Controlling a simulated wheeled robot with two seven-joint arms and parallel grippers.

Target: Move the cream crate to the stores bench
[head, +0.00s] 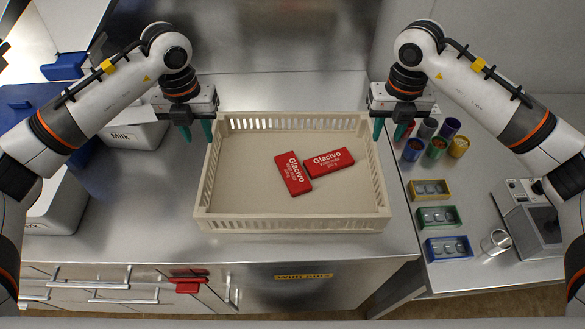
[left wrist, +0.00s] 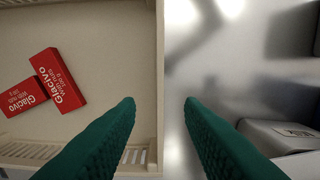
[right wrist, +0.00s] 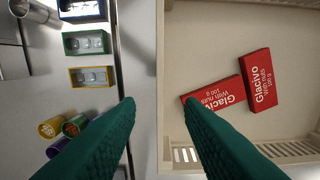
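The cream crate (head: 290,225) stands on the steel bench and holds two red Glacivo packs, one (head: 293,174) tilted beside the other (head: 328,162). My left gripper (head: 198,133) is open at the crate's left wall, near its back corner. In the left wrist view the wall's rim (left wrist: 160,60) runs between the two fingers, apart from both. My right gripper (head: 387,130) is open at the right wall, near the back corner. In the right wrist view that rim (right wrist: 160,70) lies between its fingers. I cannot tell how far down the fingers reach.
A white Milk box (head: 133,134) stands left of the crate. The bench in front of the crate is clear.

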